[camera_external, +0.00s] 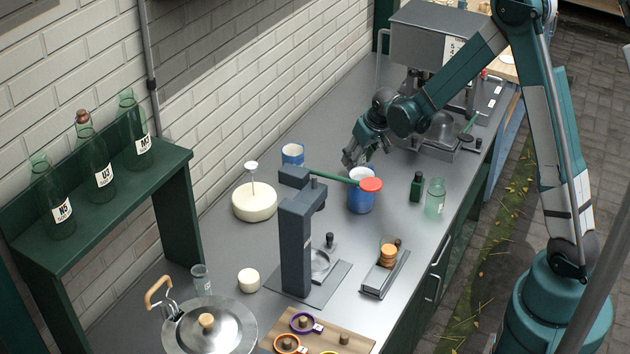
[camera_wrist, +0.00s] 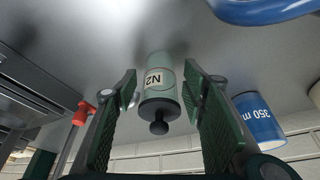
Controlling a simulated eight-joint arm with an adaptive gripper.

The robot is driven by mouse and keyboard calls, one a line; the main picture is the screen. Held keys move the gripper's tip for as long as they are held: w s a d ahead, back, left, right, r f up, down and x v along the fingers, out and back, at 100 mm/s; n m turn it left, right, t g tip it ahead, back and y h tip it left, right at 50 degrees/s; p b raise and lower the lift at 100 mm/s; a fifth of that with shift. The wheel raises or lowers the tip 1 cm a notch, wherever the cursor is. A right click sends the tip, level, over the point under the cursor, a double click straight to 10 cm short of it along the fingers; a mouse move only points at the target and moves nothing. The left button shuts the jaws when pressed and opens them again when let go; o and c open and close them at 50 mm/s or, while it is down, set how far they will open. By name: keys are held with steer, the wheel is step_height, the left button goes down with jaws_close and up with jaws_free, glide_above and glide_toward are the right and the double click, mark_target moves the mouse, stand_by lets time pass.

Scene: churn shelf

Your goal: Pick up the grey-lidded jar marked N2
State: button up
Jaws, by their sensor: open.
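The jar marked N2 (camera_wrist: 160,80) is pale green with a white label and a dark grey lid with a round knob. In the wrist view it stands between the two fingers of my gripper (camera_wrist: 161,72). The fingers are open, with a visible gap on each side at their pads. In the external view my gripper (camera_external: 356,157) is low over the back of the counter, and I cannot make out the jar there.
A blue cup (camera_wrist: 258,122) marked 350 stands right of the jar in the wrist view. A grey machine (camera_external: 432,45) stands behind.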

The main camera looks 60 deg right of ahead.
steer(key=c, duration=1.2)
steer(key=shift+c, duration=0.2)
steer(key=shift+r, duration=0.15)
steer(key=shift+r+p, duration=0.35)
steer(key=shift+r, duration=4.55)
